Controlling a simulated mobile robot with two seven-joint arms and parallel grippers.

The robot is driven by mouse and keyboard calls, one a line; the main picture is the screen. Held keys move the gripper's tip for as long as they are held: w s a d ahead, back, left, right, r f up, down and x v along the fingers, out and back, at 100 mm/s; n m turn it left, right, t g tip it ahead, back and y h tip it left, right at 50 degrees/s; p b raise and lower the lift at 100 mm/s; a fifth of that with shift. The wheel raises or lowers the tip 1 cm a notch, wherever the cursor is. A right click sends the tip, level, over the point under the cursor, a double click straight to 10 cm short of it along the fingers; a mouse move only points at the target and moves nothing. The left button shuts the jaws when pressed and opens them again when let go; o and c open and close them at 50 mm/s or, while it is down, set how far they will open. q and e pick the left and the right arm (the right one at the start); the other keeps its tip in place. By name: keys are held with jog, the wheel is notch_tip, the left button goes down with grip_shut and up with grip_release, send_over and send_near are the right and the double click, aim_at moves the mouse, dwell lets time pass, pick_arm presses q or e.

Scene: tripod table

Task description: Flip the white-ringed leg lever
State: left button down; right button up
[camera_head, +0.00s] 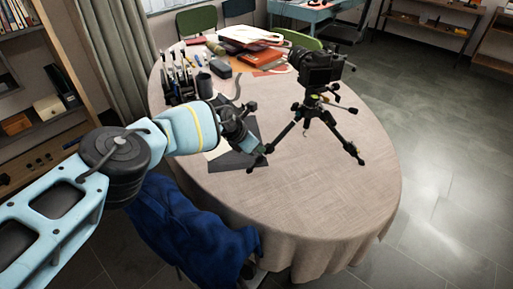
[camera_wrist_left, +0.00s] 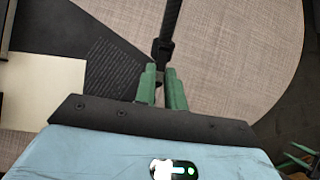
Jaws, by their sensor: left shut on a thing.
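A black tripod (camera_head: 316,100) with a camera (camera_head: 318,68) on top stands on the round table. My left gripper (camera_head: 264,150) is low over the table at the lower end of the tripod's left leg (camera_head: 284,133). In the left wrist view the black leg (camera_wrist_left: 170,22) comes down from the top to a dark clamp-like part (camera_wrist_left: 162,48). The green fingers (camera_wrist_left: 160,72) are shut on a small dark part at the leg's lower end, probably a lever. I cannot make out a white ring.
Dark and pale sheets (camera_head: 238,158) lie under my left gripper. Pens and bottles (camera_head: 180,80) stand at the table's back left, with books (camera_head: 250,40) behind. A blue cloth-covered chair (camera_head: 195,235) is at the front left. The table's right front (camera_head: 320,205) is clear.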

pick_arm(q)
jog(key=shift+y, duration=0.3)
jog(key=shift+w+r+g, duration=0.1)
jog(key=shift+r+g, duration=0.1)
jog(key=shift+g, duration=0.1)
pick_arm(e)
jog(key=shift+w, duration=0.5)
